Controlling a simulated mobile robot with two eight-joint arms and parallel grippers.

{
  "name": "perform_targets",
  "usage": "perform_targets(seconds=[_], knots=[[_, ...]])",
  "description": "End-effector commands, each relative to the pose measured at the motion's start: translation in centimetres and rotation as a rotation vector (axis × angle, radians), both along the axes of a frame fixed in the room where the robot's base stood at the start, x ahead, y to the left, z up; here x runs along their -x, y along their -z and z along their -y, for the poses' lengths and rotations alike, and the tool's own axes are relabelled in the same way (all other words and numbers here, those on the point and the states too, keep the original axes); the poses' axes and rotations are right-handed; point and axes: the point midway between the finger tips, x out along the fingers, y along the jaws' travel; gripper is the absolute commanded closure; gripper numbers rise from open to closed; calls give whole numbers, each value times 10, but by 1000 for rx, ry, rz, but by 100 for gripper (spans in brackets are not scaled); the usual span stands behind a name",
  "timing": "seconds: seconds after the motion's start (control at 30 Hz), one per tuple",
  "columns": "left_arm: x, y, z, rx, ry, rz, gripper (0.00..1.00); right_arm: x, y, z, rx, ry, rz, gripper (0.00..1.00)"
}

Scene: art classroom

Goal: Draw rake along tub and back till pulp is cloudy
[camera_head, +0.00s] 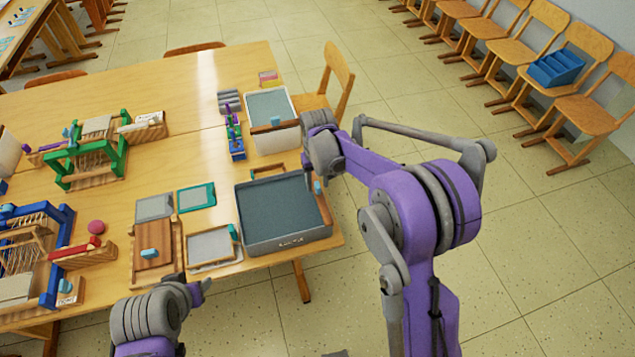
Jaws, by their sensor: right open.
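The large grey tub (243,215) stands at the table's near right corner, with a dark grey-blue surface inside. A wooden bar with a light-blue grip, which looks like the rake (325,207), lies along the tub's right side. My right gripper (322,172) is open at the tub's far right corner, close above the light-blue grip. Its fingers are small and partly hidden, and I cannot tell whether they touch the grip. My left gripper (197,290) is low at the table's near edge, left of the tub. Its jaws are not clear.
A white-rimmed tray (291,137) with another wooden bar stands behind the tub. Framed screens (197,198) and a wooden board (152,235) lie left of it. Green (117,160) and blue (62,225) looms fill the table's left. A chair (340,75) stands behind the tray.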

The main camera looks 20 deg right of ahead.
Motion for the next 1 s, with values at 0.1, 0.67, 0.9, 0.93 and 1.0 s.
perform_targets(seconds=[0.1, 0.67, 0.9, 0.93, 1.0], knots=[[0, 0, 0, 0, 0, 0, 50, 0, 5, 0, 0, 0, 0, 52], [0, 0, 0, 0, 0, 0, 50, 0, 5, 0, 0, 0, 0, 100], [0, 0, 0, 0, 0, 0, 50, 0, 4, 0, 0, 0, 0, 100], [0, 0, 0, 0, 0, 0, 50, 0, 4, 0, 0, 0, 0, 100], [0, 0, 0, 0, 0, 0, 50, 0, 4, 0, 0, 0, 0, 100]])
